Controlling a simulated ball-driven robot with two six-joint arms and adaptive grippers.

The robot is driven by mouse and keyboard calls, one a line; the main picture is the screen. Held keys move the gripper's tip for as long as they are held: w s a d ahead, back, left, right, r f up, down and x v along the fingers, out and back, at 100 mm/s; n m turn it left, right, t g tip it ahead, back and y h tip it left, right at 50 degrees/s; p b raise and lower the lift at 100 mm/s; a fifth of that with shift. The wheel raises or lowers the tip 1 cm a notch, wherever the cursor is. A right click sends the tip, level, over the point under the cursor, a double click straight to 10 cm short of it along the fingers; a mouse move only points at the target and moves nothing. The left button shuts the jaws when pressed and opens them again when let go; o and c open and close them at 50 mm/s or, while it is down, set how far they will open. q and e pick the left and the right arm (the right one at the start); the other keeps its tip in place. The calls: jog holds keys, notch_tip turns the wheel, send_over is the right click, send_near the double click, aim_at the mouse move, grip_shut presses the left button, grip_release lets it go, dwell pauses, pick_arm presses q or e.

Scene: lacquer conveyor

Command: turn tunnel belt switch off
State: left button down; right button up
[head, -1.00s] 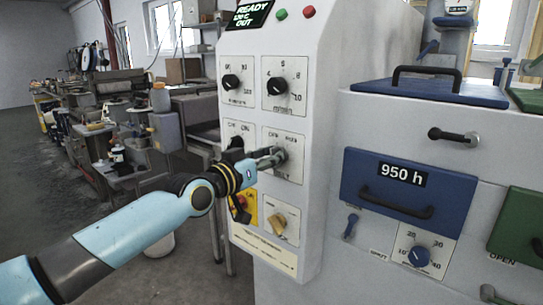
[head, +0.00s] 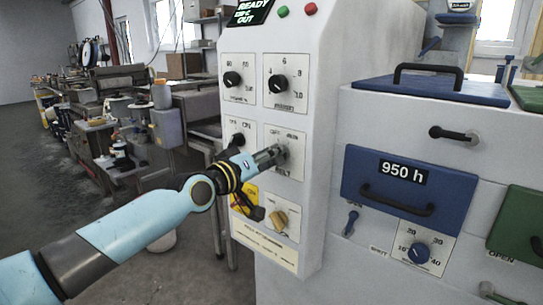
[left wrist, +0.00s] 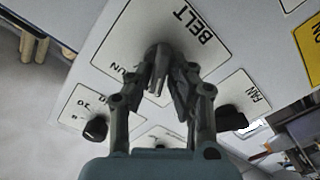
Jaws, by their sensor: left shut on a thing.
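The belt switch is a dark knob on a white plate marked BELT (left wrist: 190,22), in the middle of the pale control panel's right column. The plate also shows in the head view (head: 296,168). My left gripper (head: 279,154) reaches in from the left and is shut on the belt switch knob. In the left wrist view its fingers (left wrist: 162,85) close around the knob and hide most of it. I cannot read the knob's exact setting. My right gripper is in neither view.
The fan knob (left wrist: 231,118) sits beside the belt plate. Two dark dials (head: 232,79) (head: 277,84) are above, and a tan knob (head: 278,218) is below. A furnace with a blue drawer (head: 405,187) stands at right. A cluttered bench is at left.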

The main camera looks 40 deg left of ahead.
aim_at(283, 108)
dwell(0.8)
pick_arm(q)
jog(key=c, duration=1.3)
grip_release()
jog(key=shift+c, duration=0.2)
notch_tip(283, 108, up, 10)
jog(key=shift+r, duration=0.1)
